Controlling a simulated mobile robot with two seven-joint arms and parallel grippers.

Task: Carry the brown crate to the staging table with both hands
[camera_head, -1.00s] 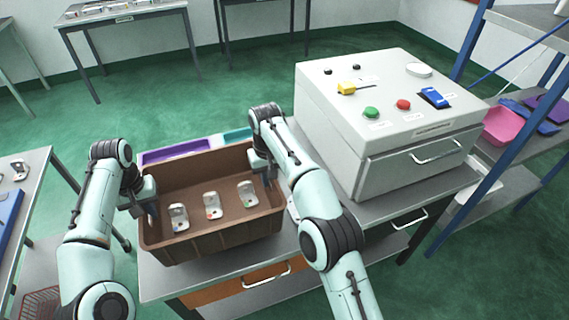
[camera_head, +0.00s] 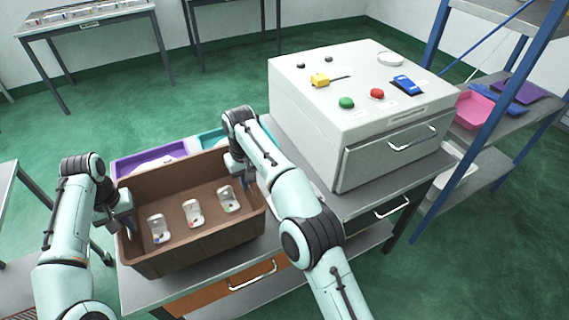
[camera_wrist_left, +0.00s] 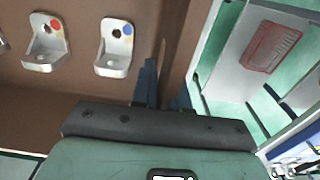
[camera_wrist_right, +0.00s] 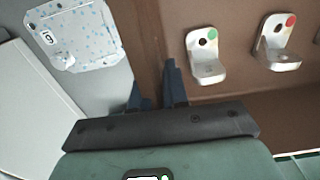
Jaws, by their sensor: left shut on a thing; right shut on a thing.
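The brown crate (camera_head: 150,256) is over the near worktable, upright, with three pale castings standing in it. The castings bear a blue dot (camera_head: 159,229), a red dot (camera_head: 193,214) and a green dot (camera_head: 228,199). My left gripper (camera_head: 130,224) is shut on the crate's left wall; the left wrist view shows the fingers (camera_wrist_left: 164,90) astride that wall. My right gripper (camera_head: 247,180) is shut on the right wall, as the right wrist view also shows (camera_wrist_right: 155,92). I cannot tell whether the crate's underside touches the tabletop. Which table is the staging table is not clear.
A large white box with buttons (camera_head: 350,110) stands right of the crate. Purple (camera_head: 125,168) and teal (camera_head: 207,140) trays lie behind it. A blue-posted shelf (camera_head: 480,130) is at right. A far table (camera_head: 85,22) holds small items. Open green floor lies between.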

